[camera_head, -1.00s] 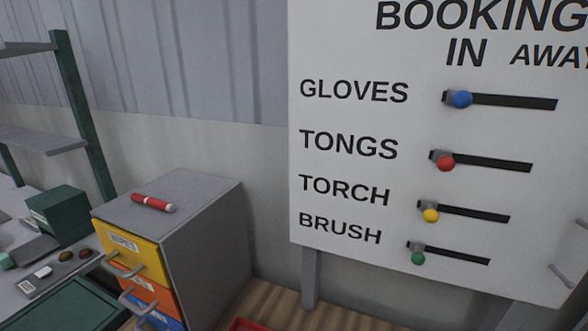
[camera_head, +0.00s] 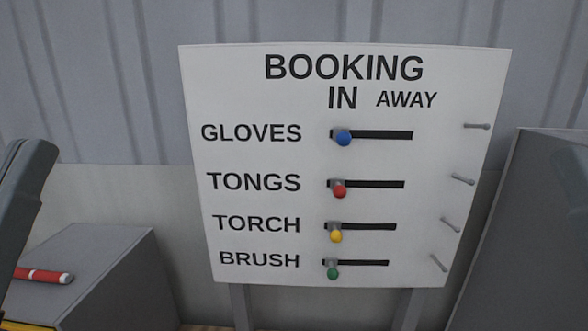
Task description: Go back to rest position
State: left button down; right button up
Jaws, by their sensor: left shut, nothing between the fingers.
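The white booking board (camera_head: 460,80) stands upright in the middle of the head view. Its blue knob (camera_head: 343,138), red knob (camera_head: 339,190), yellow knob (camera_head: 336,235) and green knob (camera_head: 333,273) all sit at the left, IN end of their slots. My left gripper (camera_head: 28,165) shows as a dark grey shape at the left edge, partly cut off by the frame. It is shut, with nothing seen in it, and is apart from the board. My right gripper is not in view.
A grey drawer cabinet (camera_head: 105,265) stands at lower left with a red and white cylinder (camera_head: 45,275) on top. Several pegs, one at the top (camera_head: 477,126), line the board's right side. A tall grey cabinet (camera_head: 535,230) stands at the right.

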pick_arm(q)
notch_tip(320, 180, up, 31)
jog(key=p, duration=2.7)
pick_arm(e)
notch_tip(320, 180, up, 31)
pick_arm(q)
notch_tip(320, 180, down, 40)
jog(key=b, duration=3.9)
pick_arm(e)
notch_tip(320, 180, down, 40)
